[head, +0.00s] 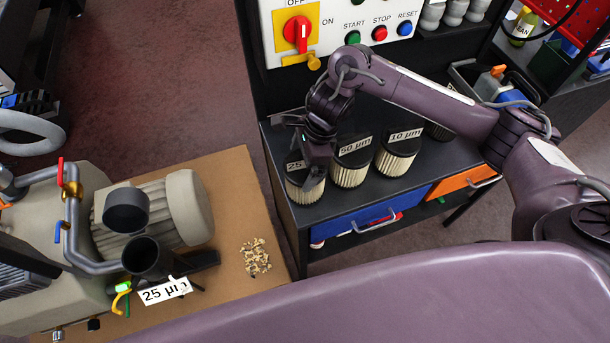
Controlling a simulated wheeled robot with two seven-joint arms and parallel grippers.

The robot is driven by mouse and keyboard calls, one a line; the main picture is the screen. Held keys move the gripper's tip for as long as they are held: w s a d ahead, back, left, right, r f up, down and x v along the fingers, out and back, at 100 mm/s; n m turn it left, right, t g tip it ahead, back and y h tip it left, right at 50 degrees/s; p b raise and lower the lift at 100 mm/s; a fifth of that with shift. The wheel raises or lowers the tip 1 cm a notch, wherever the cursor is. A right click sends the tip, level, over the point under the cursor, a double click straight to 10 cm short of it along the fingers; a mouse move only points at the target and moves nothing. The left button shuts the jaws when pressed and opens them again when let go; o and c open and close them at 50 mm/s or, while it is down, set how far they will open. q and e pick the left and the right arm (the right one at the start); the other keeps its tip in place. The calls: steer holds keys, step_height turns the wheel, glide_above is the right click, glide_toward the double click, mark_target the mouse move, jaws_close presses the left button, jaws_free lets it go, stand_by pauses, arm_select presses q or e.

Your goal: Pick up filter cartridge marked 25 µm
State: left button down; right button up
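The filter cartridge marked 25 µm (304,190) stands upright at the left front of the dark bench top, pale and pleated with a dark cap. My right gripper (316,160) is over its cap and hides part of its label. The fingers are dark against the dark cap, so I cannot tell whether they are open, touching it or shut on it. Beside it stand the 50 µm cartridge (350,172) and the 10 µm cartridge (398,154). My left gripper is not in view.
A further cartridge (438,131) is partly hidden behind my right arm. The control panel (335,30) rises behind the bench. At left, a pump (165,212) stands on a brown board (225,190) with a 25 µm tag (164,290) and crumbly debris (256,257).

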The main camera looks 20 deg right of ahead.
steer(key=c, duration=0.7)
steer(key=shift+c, duration=0.2)
steer(key=shift+w+r, duration=0.1)
steer(key=shift+r, duration=0.05)
